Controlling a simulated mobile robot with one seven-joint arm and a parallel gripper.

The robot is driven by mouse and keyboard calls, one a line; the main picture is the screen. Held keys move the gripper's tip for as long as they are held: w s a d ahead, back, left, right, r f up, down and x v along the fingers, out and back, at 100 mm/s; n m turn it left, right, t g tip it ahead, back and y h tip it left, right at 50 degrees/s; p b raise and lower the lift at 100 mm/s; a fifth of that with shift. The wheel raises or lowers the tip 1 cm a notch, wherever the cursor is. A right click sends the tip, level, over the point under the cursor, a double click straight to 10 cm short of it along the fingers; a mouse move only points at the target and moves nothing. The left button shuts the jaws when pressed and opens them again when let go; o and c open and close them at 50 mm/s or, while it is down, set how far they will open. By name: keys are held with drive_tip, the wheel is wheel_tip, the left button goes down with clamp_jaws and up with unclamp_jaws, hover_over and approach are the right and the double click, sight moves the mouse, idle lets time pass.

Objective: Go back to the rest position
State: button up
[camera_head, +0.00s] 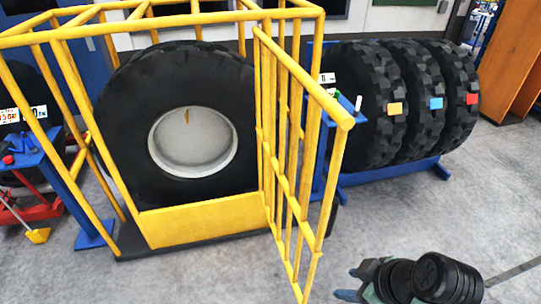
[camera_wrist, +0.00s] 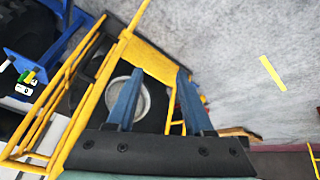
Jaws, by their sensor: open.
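My gripper (camera_head: 350,283) is at the bottom right of the head view, in front of the open yellow gate and apart from it. Its two blue fingers point left. In the wrist view my gripper (camera_wrist: 158,76) shows its fingers spread apart with nothing between them. Beyond them lies the yellow cage (camera_wrist: 88,72) with the large tire and its pale wheel disc. No rest position is marked in either view.
The yellow cage (camera_head: 195,222) holds a large black tire (camera_head: 110,125). Its barred gate (camera_head: 300,165) swings out toward my gripper. Several tires (camera_head: 425,100) stand on a blue rack (camera_head: 395,171) at the right. A blue side table (camera_head: 25,160) is at the left. Grey floor (camera_head: 420,215) is clear between.

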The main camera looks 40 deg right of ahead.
drive_tip(key=w+d+r+t+h+b, duration=0.1)
drive_tip(key=w+r, duration=0.2)
drive_tip(key=w, duration=0.4)
drive_tip(key=w+d+r+t+h+b, duration=0.1)
drive_tip(key=w+r+t+h, duration=0.15)
drive_tip(key=w, duration=0.35)
drive_tip(key=w+a+r+m+t+b, duration=0.15)
drive_tip(key=w+a+r+t, duration=0.35)
drive_tip(key=r, duration=0.5)
drive_tip(key=w+a+r+n+t+b, duration=0.1)
drive_tip(key=w+a+r+t+b, duration=0.1)
drive_tip(key=w+a+r, duration=0.65)
drive_tip(key=s+a+r+t+y+b, duration=0.1)
drive_tip(key=s+a+r+t+y, duration=0.1)
drive_tip(key=s+a+r+t, duration=0.3)
drive_tip(key=s+a+r+t+y+b, duration=0.2)
drive_tip(key=a+r+t, duration=0.4)
drive_tip(key=a+r, duration=0.8)
wheel_tip(320, 180, up, 3)
drive_tip(key=s+y, duration=0.1)
drive_tip(key=s, duration=0.1)
drive_tip(key=shift+s, duration=0.4)
drive_tip(key=shift+m+t, duration=0.25)
